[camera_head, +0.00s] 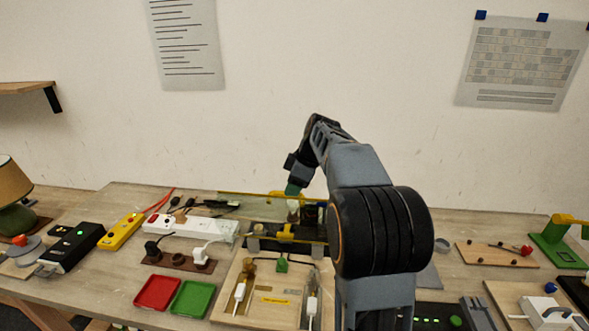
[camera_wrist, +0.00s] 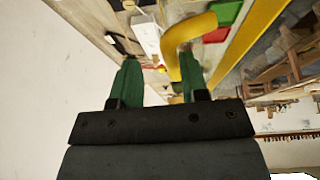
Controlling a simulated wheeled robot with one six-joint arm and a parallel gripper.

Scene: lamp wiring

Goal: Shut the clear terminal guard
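The clear terminal guard (camera_head: 255,205) stands raised behind the dark terminal unit (camera_head: 262,240) in the head view, a see-through panel with a yellow upper edge. My gripper (camera_head: 293,190) is at the guard's upper edge, right of its middle; my arm hides part of the area to the right. In the wrist view my gripper's green fingers (camera_wrist: 159,85) are spread apart. A bent yellow bar (camera_wrist: 183,45), apparently the guard's handle, reaches toward the gap between them. A long yellow edge (camera_wrist: 247,45) runs beside it. I cannot tell whether the fingers touch the bar.
A wooden board (camera_head: 250,312) with leads lies in front of the terminal unit. A red tray (camera_head: 157,293) and a green tray (camera_head: 190,298) lie to the left, with a white power strip (camera_head: 195,227) behind them. A wall closes off the back.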

